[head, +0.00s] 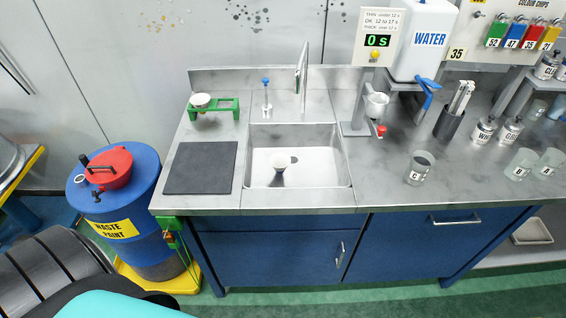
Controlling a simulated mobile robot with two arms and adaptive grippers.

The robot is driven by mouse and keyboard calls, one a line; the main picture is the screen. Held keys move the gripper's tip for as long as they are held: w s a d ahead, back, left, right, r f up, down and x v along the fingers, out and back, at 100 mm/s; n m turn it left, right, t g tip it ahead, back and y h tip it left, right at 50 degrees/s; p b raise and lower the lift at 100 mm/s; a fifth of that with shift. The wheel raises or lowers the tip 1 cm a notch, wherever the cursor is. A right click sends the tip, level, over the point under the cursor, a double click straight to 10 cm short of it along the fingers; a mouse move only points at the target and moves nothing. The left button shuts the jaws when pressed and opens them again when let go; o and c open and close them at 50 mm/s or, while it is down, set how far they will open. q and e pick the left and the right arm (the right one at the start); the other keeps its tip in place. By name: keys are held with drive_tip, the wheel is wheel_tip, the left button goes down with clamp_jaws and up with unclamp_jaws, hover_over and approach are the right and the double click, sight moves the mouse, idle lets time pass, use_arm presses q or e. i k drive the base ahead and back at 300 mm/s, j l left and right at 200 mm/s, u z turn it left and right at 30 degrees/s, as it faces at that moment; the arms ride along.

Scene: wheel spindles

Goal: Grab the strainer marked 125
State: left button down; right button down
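No label reading 125 is legible in the head view. A small white cone-shaped cup (279,166) sits in the sink (310,180), near the drain. A white round piece (201,100) rests on a green stand (229,105) at the back left of the counter. Which of these, if either, is the strainer marked 125, I cannot tell. Neither of my grippers is in view.
A dark mat (200,168) lies left of the sink. A metal cup on a stand (376,105), a beaker (419,168) and a water tank (424,40) are to the right. A blue waste paint drum (140,228) stands left of the counter.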

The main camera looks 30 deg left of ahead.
sight(279, 162)
drive_tip(key=l+u, duration=0.1)
drive_tip(key=u, duration=0.35)
drive_tip(key=i+l+u, duration=0.1)
drive_tip(key=u, duration=0.3)
